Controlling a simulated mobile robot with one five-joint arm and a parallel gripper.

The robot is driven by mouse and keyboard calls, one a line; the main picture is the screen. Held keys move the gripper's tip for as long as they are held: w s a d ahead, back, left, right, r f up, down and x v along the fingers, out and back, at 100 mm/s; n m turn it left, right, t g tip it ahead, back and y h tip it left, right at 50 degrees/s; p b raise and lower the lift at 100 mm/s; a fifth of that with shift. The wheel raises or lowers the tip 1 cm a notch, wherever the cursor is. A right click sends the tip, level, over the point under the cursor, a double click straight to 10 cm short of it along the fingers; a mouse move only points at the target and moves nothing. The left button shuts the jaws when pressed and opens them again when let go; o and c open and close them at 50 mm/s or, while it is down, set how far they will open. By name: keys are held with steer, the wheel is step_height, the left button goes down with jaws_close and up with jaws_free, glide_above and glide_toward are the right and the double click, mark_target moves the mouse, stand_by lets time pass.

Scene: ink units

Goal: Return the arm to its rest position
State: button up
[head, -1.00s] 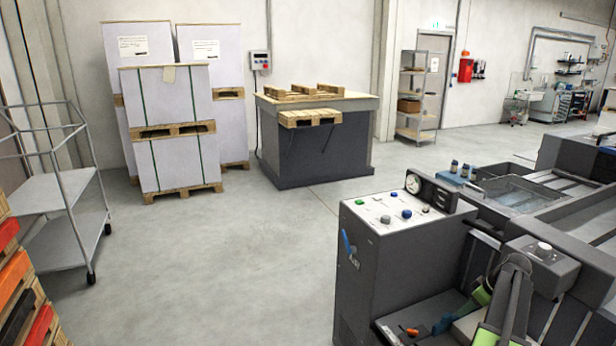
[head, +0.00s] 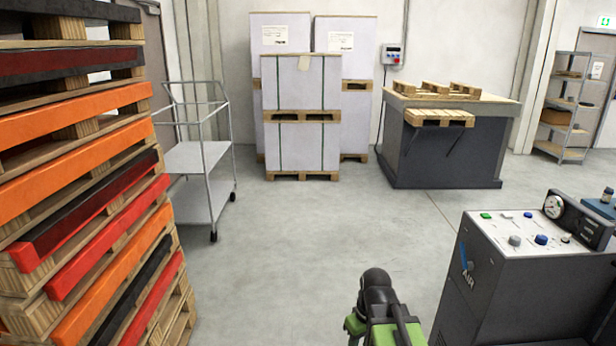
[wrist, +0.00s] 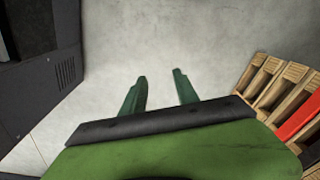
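My gripper (wrist: 160,76) shows in the wrist view with its two green fingers apart. Only bare concrete floor shows between and beyond them, so it is open and empty. In the head view my arm (head: 380,308), black and green, is at the bottom just right of centre, in front of open floor and left of the grey machine console (head: 505,275). The fingertips cannot be made out in the head view.
A tall stack of orange, red and black pallets (head: 85,200) stands close on the left. Behind it is a wheeled metal trolley (head: 200,165). Wrapped paper stacks (head: 300,150) and a grey bench (head: 445,155) stand at the back. The middle floor is clear.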

step_height(320, 180, up, 13)
steer(key=s+d+m+p, duration=0.2)
steer(key=m+p, duration=0.3)
steer(key=p, duration=0.8)
steer(key=shift+s+h, duration=0.2)
steer(key=shift+h, duration=0.2)
steer(key=shift+d, duration=0.15)
